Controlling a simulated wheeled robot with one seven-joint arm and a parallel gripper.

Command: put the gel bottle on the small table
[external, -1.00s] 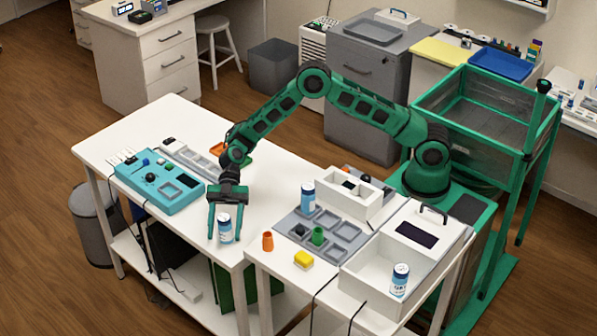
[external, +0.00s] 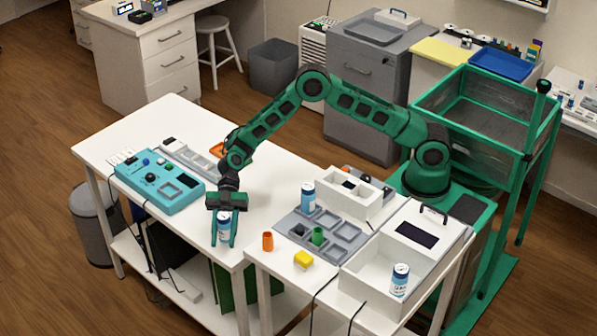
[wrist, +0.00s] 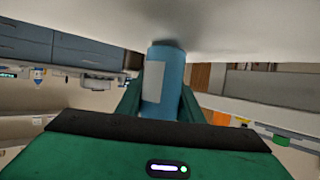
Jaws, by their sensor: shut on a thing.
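A blue and white bottle (external: 223,228) stands upright near the front edge of the long white table (external: 165,125). My gripper (external: 223,243) comes down over it from above, one finger on each side, shut on it. In the wrist view the same bottle (wrist: 162,85) sits between the two green fingers, its blank white label patch facing the camera. Its base appears to be at the table surface; I cannot tell whether it is lifted. A smaller white table (external: 262,258) adjoins at the right. I cannot read the bottle's label.
A teal device (external: 160,186) lies left of my gripper.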

